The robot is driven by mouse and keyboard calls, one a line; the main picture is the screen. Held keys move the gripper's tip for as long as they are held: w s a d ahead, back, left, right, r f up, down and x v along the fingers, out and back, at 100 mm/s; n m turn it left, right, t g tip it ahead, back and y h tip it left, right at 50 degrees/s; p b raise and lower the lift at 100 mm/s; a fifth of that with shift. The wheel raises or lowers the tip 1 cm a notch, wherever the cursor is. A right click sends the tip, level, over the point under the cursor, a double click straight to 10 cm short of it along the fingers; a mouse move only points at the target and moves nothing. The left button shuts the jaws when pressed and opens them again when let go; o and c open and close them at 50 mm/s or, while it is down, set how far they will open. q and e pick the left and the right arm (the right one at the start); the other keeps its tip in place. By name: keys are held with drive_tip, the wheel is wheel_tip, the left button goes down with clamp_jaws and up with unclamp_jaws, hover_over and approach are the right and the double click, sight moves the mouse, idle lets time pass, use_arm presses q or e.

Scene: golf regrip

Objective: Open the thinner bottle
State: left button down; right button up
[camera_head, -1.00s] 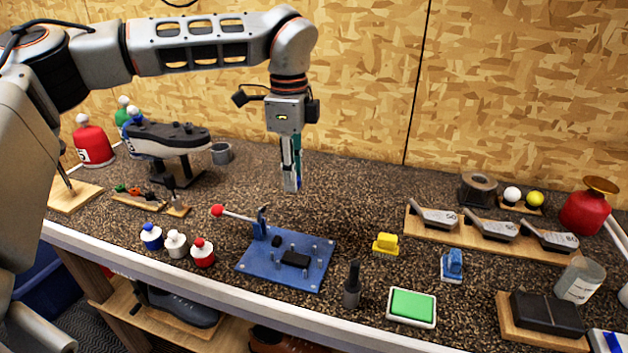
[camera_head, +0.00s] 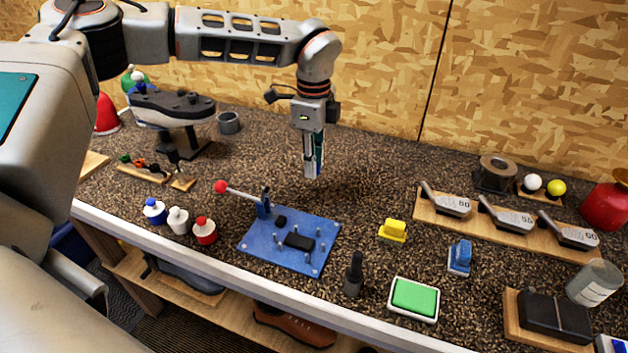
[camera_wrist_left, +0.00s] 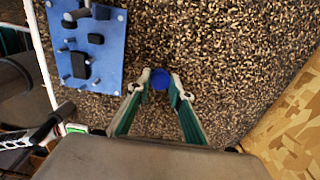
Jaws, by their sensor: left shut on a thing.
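My left gripper (camera_head: 313,172) hangs fingers-down above the bench, behind the blue plate. In the left wrist view, its fingertips (camera_wrist_left: 160,83) close on a small round blue thing (camera_wrist_left: 160,78), which looks like a cap. A dark bottle with a narrow top (camera_head: 354,275) stands near the front edge. I cannot tell which is the thinner bottle.
The blue plate (camera_head: 262,257) has pegs and a red-knobbed lever (camera_head: 221,187). A green pad (camera_head: 414,297), yellow block (camera_head: 392,231) and blue block (camera_head: 459,258) lie to its right. Club heads sit on a wooden rack (camera_head: 470,227).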

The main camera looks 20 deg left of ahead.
sight(314, 193)
use_arm(q)
drive_tip(key=shift+f, duration=1.45)
wheel_tip(314, 193, down, 3)
drive_tip(key=shift+f+p, duration=0.15)
drive_tip(key=shift+p, duration=0.2)
drive_tip(key=shift+f, duration=0.15)
drive_tip(key=c, duration=1.8)
unclamp_jaws()
